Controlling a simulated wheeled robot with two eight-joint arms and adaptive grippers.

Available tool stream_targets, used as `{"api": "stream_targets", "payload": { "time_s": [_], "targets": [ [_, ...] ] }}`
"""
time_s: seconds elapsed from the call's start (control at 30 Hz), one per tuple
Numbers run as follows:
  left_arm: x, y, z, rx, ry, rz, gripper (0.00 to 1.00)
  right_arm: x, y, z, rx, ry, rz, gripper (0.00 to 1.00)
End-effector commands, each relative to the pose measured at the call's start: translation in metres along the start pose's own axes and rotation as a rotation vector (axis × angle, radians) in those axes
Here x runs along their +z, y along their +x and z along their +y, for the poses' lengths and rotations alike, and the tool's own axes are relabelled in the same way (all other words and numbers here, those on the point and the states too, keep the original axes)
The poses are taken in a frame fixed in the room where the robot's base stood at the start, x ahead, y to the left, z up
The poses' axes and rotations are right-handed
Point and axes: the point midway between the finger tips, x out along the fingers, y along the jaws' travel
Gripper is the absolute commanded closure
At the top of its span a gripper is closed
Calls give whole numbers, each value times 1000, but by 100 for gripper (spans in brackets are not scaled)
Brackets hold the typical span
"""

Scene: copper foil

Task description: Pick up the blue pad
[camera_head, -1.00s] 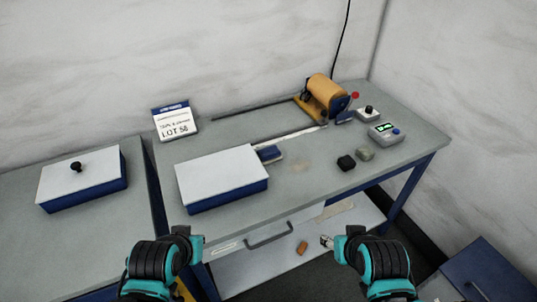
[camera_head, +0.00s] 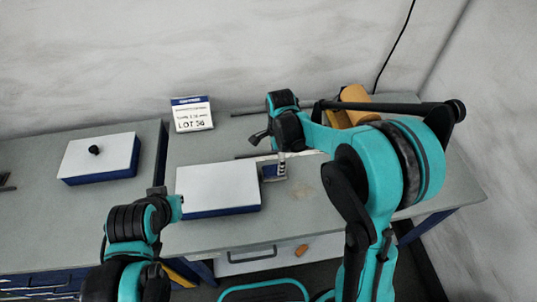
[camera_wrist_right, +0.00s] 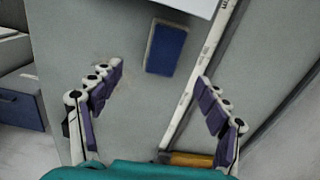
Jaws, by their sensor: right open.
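The blue pad (camera_wrist_right: 166,48) lies flat on the grey table beside the white-lidded box. In the head view the pad (camera_head: 268,172) shows partly, beside my right gripper's fingers. My right gripper (camera_head: 282,160) points down over the table. In the right wrist view my right gripper (camera_wrist_right: 155,95) is open and empty, with its purple-lined fingers wide apart. The pad lies ahead of the fingertips, between their lines. My left gripper (camera_head: 162,193) is by the left front corner of the white-lidded box; its fingers cannot be made out.
The white-lidded box (camera_head: 218,187) stands left of the pad. A long pale strip (camera_wrist_right: 207,75) lies right of the pad in the wrist view. A sign (camera_head: 192,114) stands at the back. A copper-coloured roll (camera_head: 355,94) is partly hidden behind my right arm.

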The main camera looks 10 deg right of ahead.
Motion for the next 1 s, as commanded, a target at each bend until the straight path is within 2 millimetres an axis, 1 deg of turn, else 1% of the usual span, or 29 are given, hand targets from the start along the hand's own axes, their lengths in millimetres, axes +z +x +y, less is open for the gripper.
{"api": "stream_targets", "payload": {
  "time_s": [0.03, 0.1, 0.3, 0.47, 0.7, 0.8, 0.97, 1.0],
  "targets": [
    [-2, -3, 0, 0, 0, 0, 100, 2, 2, -3, 11, 25, 1, 24],
    [-2, -4, 0, 0, 0, 0, 100, 3, 7, -4, 20, 50, 2, 24],
    [2, 3, 0, 0, 0, 0, 100, 3, 30, -4, 23, 62, 2, 24],
    [5, 6, 0, 0, 0, 0, 100, 4, 43, -4, 23, 61, 2, 24],
    [13, 17, 0, 0, 0, 0, 100, 6, 80, -3, 22, 60, 2, 24],
    [13, 18, 0, 0, 0, 0, 100, 6, 86, -3, 22, 60, 2, 24],
    [12, 17, 0, 0, 0, 0, 100, 6, 85, -3, 22, 60, 2, 24],
    [12, 17, 0, 0, 0, 0, 100, 6, 84, -3, 22, 60, 2, 29]
  ]
}}
